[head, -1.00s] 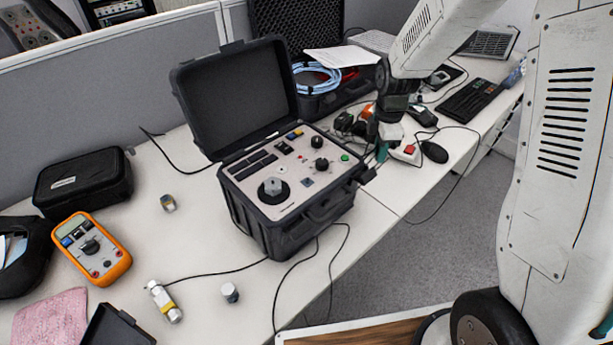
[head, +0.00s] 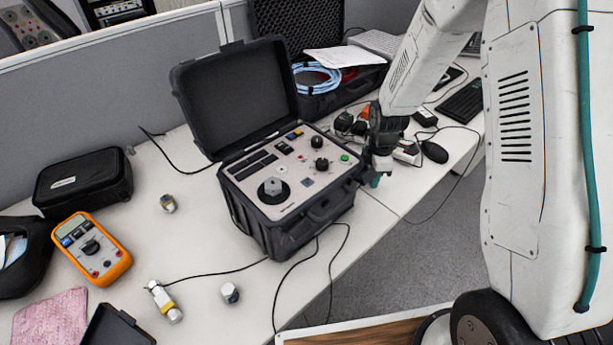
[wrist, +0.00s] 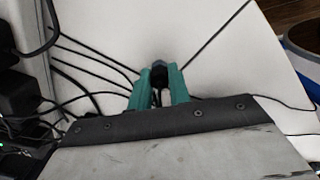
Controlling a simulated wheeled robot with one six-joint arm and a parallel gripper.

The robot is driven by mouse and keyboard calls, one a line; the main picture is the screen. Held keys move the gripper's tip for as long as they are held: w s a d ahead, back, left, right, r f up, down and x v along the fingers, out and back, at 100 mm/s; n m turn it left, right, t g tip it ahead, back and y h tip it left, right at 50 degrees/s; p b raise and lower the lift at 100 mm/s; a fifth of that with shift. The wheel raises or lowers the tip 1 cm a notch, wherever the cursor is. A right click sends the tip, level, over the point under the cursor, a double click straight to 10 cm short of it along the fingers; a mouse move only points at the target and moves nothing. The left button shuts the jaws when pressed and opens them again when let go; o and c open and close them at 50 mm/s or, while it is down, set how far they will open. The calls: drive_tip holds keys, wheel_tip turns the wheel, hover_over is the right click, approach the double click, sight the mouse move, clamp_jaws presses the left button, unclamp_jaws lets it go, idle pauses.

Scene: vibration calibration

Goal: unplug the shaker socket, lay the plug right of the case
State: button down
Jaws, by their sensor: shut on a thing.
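The open black case (head: 290,215) with its grey control panel stands in the middle of the desk, lid raised. My gripper (head: 376,181) is just right of the case, low over the desk near its front edge; my wrist hides most of it in the head view. In the wrist view my gripper's teal fingers (wrist: 160,85) are shut on a small black plug (wrist: 160,70). Whether the plug touches the desk, I cannot tell. The socket strip (head: 408,153), white with a red part, lies behind my gripper and is partly hidden by my arm.
Black adapters (head: 346,122) and several cables crowd the desk behind my gripper. A mouse (head: 434,152) lies to the right. An orange multimeter (head: 91,247) lies far left.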

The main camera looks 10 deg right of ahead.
drive_tip(key=shift+f, duration=0.45)
idle(0.6)
drive_tip(key=c, duration=1.2)
unclamp_jaws()
drive_tip(key=shift+c, duration=0.2)
drive_tip(key=shift+r, duration=2.5)
drive_tip(key=shift+r, duration=0.1)
wheel_tip(320, 180, up, 8)
drive_tip(key=s+r+m, duration=0.8)
drive_tip(key=s+r, duration=0.2)
drive_tip(key=s, duration=0.5)
drive_tip(key=s+a+r+m+t, duration=0.1)
drive_tip(key=s+r+m, duration=0.8)
drive_tip(key=s, duration=0.6)
drive_tip(key=shift+s+a+r, duration=0.2)
drive_tip(key=shift+s+r, duration=0.1)
drive_tip(key=shift+r, duration=0.25)
